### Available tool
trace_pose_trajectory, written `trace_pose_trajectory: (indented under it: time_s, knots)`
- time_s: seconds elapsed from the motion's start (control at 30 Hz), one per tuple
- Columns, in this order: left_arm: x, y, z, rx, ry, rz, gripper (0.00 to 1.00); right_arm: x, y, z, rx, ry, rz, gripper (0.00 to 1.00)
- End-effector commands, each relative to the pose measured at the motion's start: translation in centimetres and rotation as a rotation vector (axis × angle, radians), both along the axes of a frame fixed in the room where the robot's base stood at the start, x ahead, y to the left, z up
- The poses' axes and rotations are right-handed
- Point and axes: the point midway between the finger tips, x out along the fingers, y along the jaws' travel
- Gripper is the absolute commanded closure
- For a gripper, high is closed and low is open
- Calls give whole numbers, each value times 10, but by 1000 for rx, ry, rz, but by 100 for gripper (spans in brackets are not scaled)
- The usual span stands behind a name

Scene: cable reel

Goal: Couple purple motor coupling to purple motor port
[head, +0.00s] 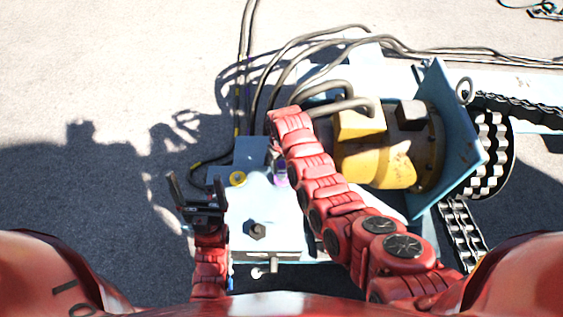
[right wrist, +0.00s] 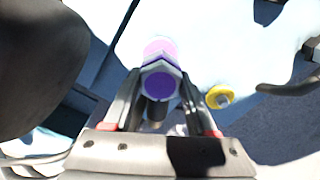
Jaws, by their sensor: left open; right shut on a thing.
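The purple coupling (right wrist: 160,84), a hexagonal piece with a dark stem below, is between the fingers of my right gripper (right wrist: 160,94), which is shut on it. A lighter pink-purple round part (right wrist: 158,48), perhaps the purple motor port, shows directly behind it. I cannot tell whether the two touch. In the head view a small purple part (head: 281,172) shows on the pale box top, beside my right arm, which hides the right gripper. My left gripper (head: 197,190) is open and empty at the left edge of the box.
A yellow ring fitting (head: 237,179) sits on the pale box (head: 262,210) and also shows in the right wrist view (right wrist: 220,96). A dark bolt (head: 256,230) stands nearer. Thick cables (head: 290,60) run behind. A yellow motor (head: 375,165) is at the right. Open ground lies left.

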Motion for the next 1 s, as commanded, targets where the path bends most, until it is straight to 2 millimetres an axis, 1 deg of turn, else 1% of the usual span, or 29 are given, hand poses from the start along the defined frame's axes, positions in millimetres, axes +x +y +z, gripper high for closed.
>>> trace_pose_trajectory:
  time_s: [0.03, 0.1, 0.3, 1.0]
  knots:
    - [0, 0, -10, 0, 0, 0, 10, 0, 0, -12, 0, 0, 0, 100]
    - [0, 0, -16, 0, 0, 0, 10, 0, 0, -20, 0, 0, -1, 100]
    - [0, 0, -23, 0, 0, 0, 10, 0, 0, -34, 0, -1, 0, 100]
    - [0, 0, -18, 0, 0, 0, 10, -1, 0, -34, 0, -1, 1, 100]
